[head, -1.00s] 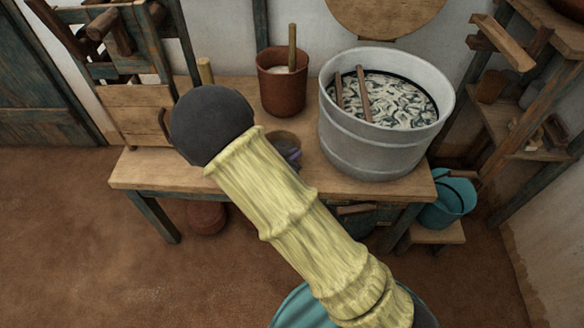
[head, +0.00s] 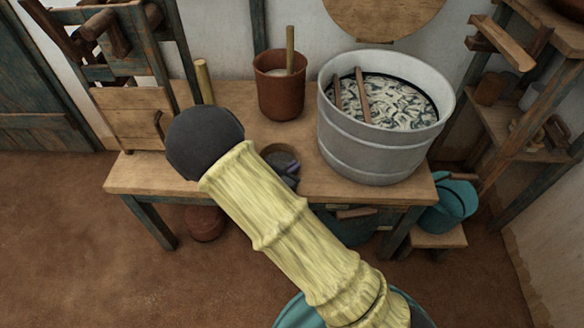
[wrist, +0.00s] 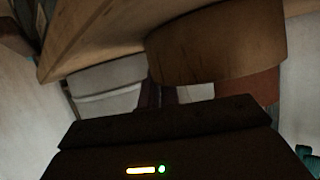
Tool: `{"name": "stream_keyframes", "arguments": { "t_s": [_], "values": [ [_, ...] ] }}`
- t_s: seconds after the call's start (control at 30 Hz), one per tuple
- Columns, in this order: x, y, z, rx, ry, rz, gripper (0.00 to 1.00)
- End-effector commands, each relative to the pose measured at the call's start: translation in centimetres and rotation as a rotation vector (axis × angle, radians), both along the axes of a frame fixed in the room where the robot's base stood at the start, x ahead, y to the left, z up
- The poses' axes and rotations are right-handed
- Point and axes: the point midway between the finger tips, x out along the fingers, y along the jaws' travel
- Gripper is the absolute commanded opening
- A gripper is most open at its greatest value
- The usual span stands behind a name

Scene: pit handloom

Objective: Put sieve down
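The sieve shows in the wrist view as a curved wooden band (wrist: 215,45) close in front of my gripper (wrist: 165,95). The dark fingers stand close together and meet the band's lower edge, where their tips are hidden. My gripper looks shut on the sieve's rim. The sieve's mesh is not visible. In the head view my forearm and its dark round joint hide both the gripper and the sieve. The wooden table (head: 140,175) stands behind my arm.
A large metal tub (head: 375,150) with sticks in it fills the table's right side. A brown pot (head: 280,95) with a stick stands beside it. A small dark bowl (head: 279,152) sits near my arm. A teal bucket (head: 450,205) and a shelf are at right.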

Motion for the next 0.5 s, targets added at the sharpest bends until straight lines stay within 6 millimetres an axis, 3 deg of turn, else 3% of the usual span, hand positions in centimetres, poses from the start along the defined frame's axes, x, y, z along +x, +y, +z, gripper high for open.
{"name": "stream_keyframes", "arguments": {
  "t_s": [0.03,0.17,0.5],
  "values": [
    [0.00,-0.01,-0.21,-0.001,0.001,0.000,0.00],
    [0.00,0.00,-0.16,-0.001,0.001,0.000,0.25],
    [0.00,0.00,0.13,0.000,0.000,0.000,0.25]
  ]
}}
